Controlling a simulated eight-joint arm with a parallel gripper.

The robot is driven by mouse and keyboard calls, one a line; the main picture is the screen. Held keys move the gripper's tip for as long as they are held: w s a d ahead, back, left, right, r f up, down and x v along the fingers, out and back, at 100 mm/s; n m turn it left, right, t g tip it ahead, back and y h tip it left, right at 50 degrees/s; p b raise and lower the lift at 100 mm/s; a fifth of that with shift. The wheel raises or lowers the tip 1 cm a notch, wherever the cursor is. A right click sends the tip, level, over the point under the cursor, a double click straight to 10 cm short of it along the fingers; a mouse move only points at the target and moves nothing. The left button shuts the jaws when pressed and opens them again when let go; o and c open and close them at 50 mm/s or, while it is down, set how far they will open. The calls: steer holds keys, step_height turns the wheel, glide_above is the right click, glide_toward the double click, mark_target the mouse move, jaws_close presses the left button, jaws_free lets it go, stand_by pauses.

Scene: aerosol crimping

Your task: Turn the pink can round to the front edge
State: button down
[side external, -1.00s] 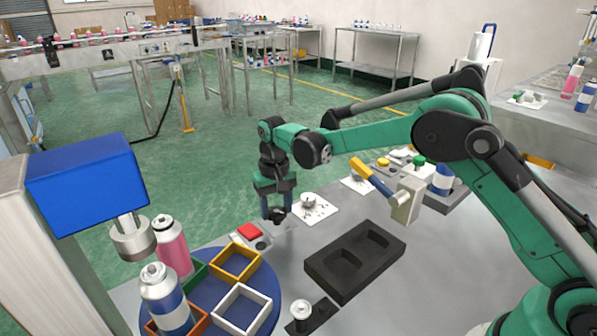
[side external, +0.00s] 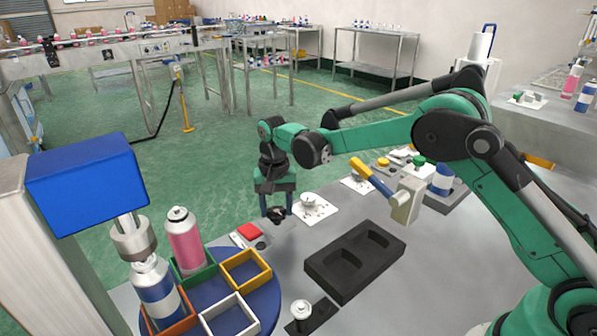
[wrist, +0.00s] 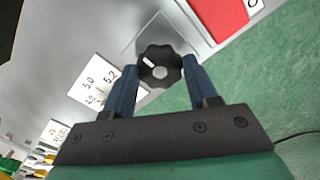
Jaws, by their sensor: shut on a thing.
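The pink can (side external: 185,240) stands upright in the green frame (side external: 200,274) at the far side of the blue turntable (side external: 268,300). A white-and-blue can (side external: 155,290) stands upright in the orange frame (side external: 180,325), nearer the camera. The yellow frame (side external: 246,270) and white frame (side external: 230,318) are empty. My gripper (side external: 276,209) points down with its fingers around a black knob (side external: 276,214) beside the red button (side external: 249,231). In the wrist view, my gripper (wrist: 159,70) is shut on the lobed knob (wrist: 160,66), which has a white mark.
A blue press head (side external: 85,180) with a metal plunger (side external: 133,238) overhangs the turntable's left side, close by the cans. A black tray with two recesses (side external: 355,260) lies on the bench. White cards (side external: 315,208) and a yellow-handled lever device (side external: 390,192) stand behind it.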

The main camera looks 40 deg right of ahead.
mark_target(277, 211)
steer(key=shift+c, duration=1.2)
jaws_free()
steer(key=shift+r, duration=2.85)
steer(key=shift+r, duration=0.1)
steer(key=s+d+r+n+t, duration=0.3)
steer(key=s+r+n+t, duration=0.35)
steer(key=s, duration=0.65)
steer(key=shift+t, duration=0.35)
steer(key=s, duration=0.4)
steer(key=s+f, duration=0.1)
steer(key=shift+s+d, duration=0.25)
steer(key=shift+s, duration=0.15)
